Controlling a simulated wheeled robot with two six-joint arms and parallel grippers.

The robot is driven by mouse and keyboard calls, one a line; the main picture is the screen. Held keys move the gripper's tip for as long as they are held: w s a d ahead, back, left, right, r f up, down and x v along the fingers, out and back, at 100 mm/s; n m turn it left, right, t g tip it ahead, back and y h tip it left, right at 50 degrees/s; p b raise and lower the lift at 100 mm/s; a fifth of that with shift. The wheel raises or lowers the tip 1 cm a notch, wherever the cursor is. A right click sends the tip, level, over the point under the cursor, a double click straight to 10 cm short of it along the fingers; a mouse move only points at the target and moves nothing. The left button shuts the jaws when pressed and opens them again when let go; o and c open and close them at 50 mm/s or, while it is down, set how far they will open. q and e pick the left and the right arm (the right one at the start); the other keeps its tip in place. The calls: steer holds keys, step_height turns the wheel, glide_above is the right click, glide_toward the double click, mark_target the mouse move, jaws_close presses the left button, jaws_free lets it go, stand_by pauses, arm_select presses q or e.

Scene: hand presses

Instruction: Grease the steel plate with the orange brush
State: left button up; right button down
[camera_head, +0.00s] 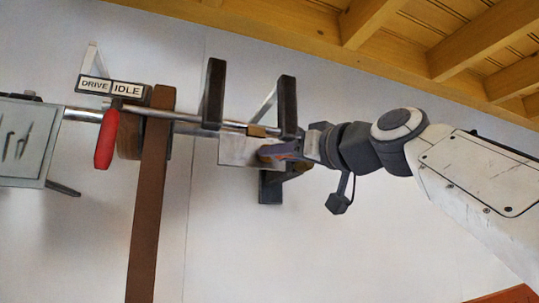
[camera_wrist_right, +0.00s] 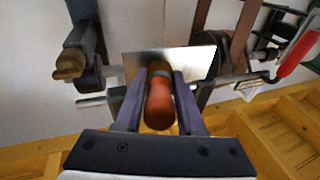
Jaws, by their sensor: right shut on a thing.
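The steel plate (camera_head: 235,151) is a pale grey sheet below the horizontal bar, near the dark brackets. It also shows in the right wrist view (camera_wrist_right: 190,58), just beyond my fingertips. My right gripper (camera_head: 275,152) is at the plate's right end in the head view. In the wrist view its two fingers (camera_wrist_right: 158,85) are shut on the orange brush (camera_wrist_right: 159,106), whose rounded reddish-orange end points toward the camera. My left gripper is not in view.
Two dark brackets (camera_head: 213,95) rise beside the plate. A brown belt (camera_head: 150,200) runs down left of it, with a red handle (camera_head: 106,140) and a DRIVE/IDLE sign (camera_head: 110,87) nearby. A grey box (camera_head: 22,140) stands far left.

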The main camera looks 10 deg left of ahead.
steer(key=shift+w+d, duration=1.4)
steer(key=shift+d, duration=0.65)
steer(key=shift+s+a, duration=0.5)
steer(key=shift+a, duration=0.25)
steer(key=shift+s+a, duration=0.55)
steer(key=shift+a, duration=0.25)
steer(key=shift+s+a, duration=0.5)
steer(key=shift+a, duration=0.25)
steer(key=shift+s+a, duration=0.75)
steer(key=shift+a, duration=0.35)
steer(key=shift+s+a, duration=0.7)
steer(key=shift+a, duration=0.35)
